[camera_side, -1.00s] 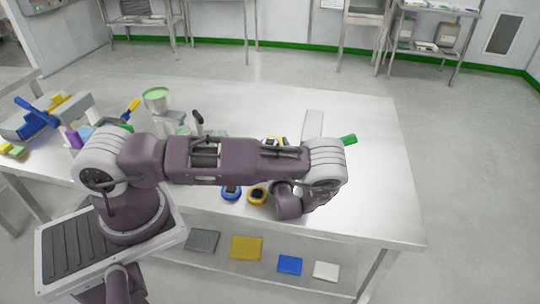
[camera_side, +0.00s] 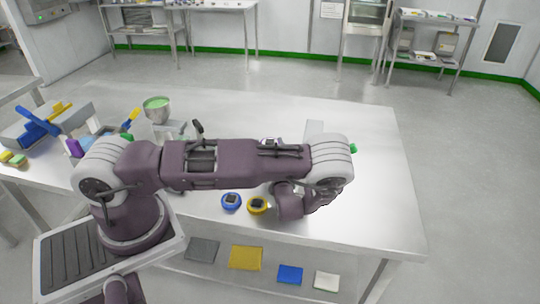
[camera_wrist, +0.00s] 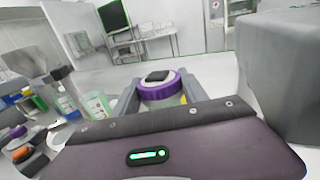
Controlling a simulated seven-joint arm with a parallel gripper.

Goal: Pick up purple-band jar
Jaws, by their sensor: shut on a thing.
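The purple-band jar (camera_wrist: 160,88) shows in the wrist view, upright, with a white top, a dark square on its lid and a purple ring around it. My gripper (camera_wrist: 160,96) is shut on it, with one grey finger at its left side and one at its right. The lower part of the jar is hidden behind my gripper's body, so I cannot tell whether its base touches the table. In the side view my arm hides the jar and the fingers.
A blue round timer (camera_side: 231,201) and a yellow one (camera_side: 257,205) lie near the table's front edge. A metal bowl of green stuff (camera_side: 157,108) stands at the back left. A large grey block (camera_wrist: 290,75) is close on the right in the wrist view. The table's right side is clear.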

